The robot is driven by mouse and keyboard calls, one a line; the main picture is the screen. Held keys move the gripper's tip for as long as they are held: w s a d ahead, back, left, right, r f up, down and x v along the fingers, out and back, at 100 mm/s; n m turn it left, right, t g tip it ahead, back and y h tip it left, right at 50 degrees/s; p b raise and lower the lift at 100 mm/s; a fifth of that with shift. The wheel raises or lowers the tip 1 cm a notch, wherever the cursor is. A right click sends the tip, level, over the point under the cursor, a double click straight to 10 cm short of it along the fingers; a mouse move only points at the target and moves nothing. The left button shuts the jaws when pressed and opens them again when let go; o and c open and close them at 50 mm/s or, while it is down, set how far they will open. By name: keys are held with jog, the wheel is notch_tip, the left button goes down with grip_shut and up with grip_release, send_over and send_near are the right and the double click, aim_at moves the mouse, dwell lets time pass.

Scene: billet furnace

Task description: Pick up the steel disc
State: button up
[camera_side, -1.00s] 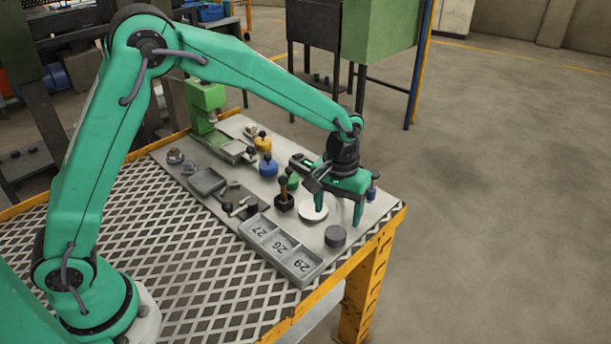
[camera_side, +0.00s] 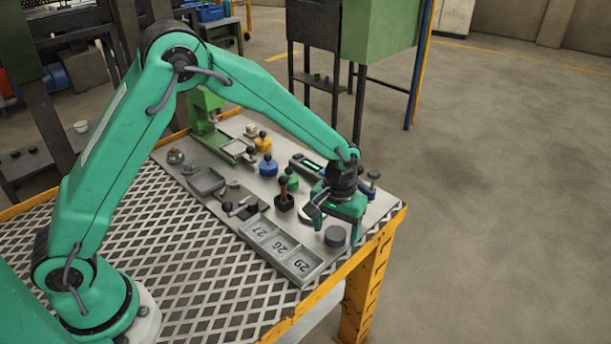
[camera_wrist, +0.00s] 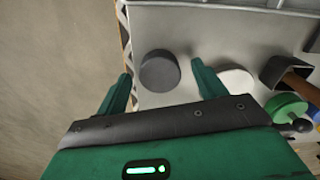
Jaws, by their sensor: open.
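The steel disc (camera_side: 335,236) looks like a short dark grey cylinder lying flat on the pale plate near the table's front right corner. In the wrist view the disc (camera_wrist: 158,72) shows between the fingertips and slightly ahead of them. My gripper (camera_side: 337,230) is open and low over the disc, fingers pointing down, one on each side in the picture. In the wrist view the fingers of my gripper (camera_wrist: 160,73) are spread and hold nothing. Whether a finger touches the disc, I cannot tell.
A white round piece (camera_wrist: 236,82) lies close beside the right finger in the wrist view. A numbered grey tray (camera_side: 305,265) is left of the disc. A dark block with a wooden handle (camera_side: 284,200), a green knobbed weight (camera_side: 291,183) and a blue one (camera_side: 268,167) stand behind.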

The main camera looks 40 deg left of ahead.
aim_at(336, 232)
dwell(0.4)
jog(key=c, duration=1.3)
jog(key=shift+c, duration=0.2)
jog(key=shift+r, duration=0.1)
jog(key=shift+r, duration=0.45)
notch_tip(336, 232, up, 3)
jog(key=shift+r, duration=0.15)
jog(key=s+d+r, duration=0.6)
jog(key=s+d, duration=0.1)
jog(key=s, duration=0.1)
jog(key=shift+s+d+r, duration=0.35)
jog(key=shift+s, duration=0.05)
